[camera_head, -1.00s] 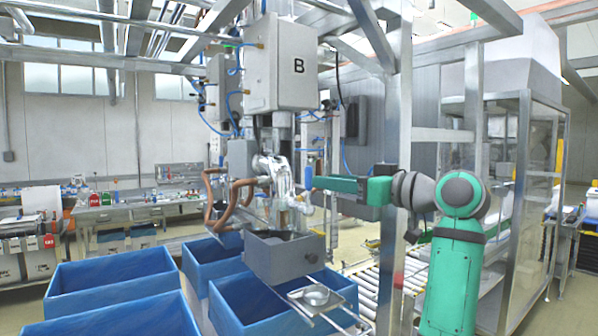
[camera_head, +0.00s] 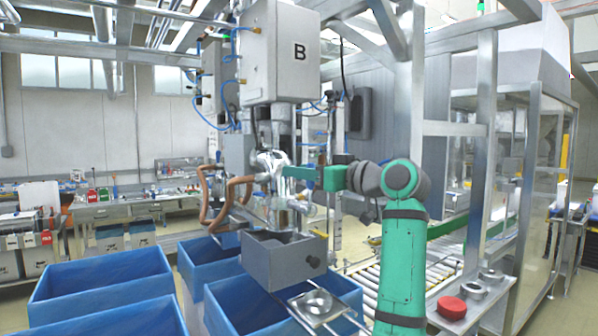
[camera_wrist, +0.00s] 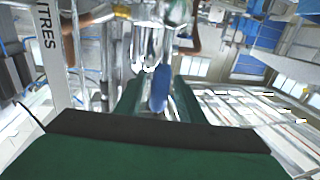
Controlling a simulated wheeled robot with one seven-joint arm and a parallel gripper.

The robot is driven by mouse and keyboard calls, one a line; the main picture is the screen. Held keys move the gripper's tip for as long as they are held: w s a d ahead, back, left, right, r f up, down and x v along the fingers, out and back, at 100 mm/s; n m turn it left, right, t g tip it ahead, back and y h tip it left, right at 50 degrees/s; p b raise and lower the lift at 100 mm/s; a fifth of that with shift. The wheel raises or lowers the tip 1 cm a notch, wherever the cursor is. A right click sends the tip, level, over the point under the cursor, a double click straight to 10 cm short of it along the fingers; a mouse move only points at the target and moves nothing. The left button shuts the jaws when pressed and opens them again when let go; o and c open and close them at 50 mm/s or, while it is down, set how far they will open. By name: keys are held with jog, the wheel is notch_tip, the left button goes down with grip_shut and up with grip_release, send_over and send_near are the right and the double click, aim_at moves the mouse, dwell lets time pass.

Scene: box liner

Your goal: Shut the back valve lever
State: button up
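A blue valve lever (camera_wrist: 159,90) shows upright in the wrist view, between the two green fingers of my gripper (camera_wrist: 158,98). Gaps show on both sides of it, so the fingers look apart and not closed on it. In the head view my gripper (camera_head: 288,172) reaches left to the shiny metal valve pipework (camera_head: 272,160) under the grey box marked B (camera_head: 282,52). The lever is not clearly visible there. I cannot tell whether this lever is the back one.
A grey metal trough (camera_head: 283,262) hangs below the valves. Blue crates (camera_head: 100,272) stand around it. Brown hoses (camera_head: 206,195) run left of the pipework. A steel post (camera_head: 408,120) stands behind my arm. A red round object (camera_head: 452,307) lies at lower right.

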jog(key=shift+w+a, duration=0.4)
jog(key=shift+w, duration=0.05)
grip_shut()
jog(key=shift+a, duration=0.1)
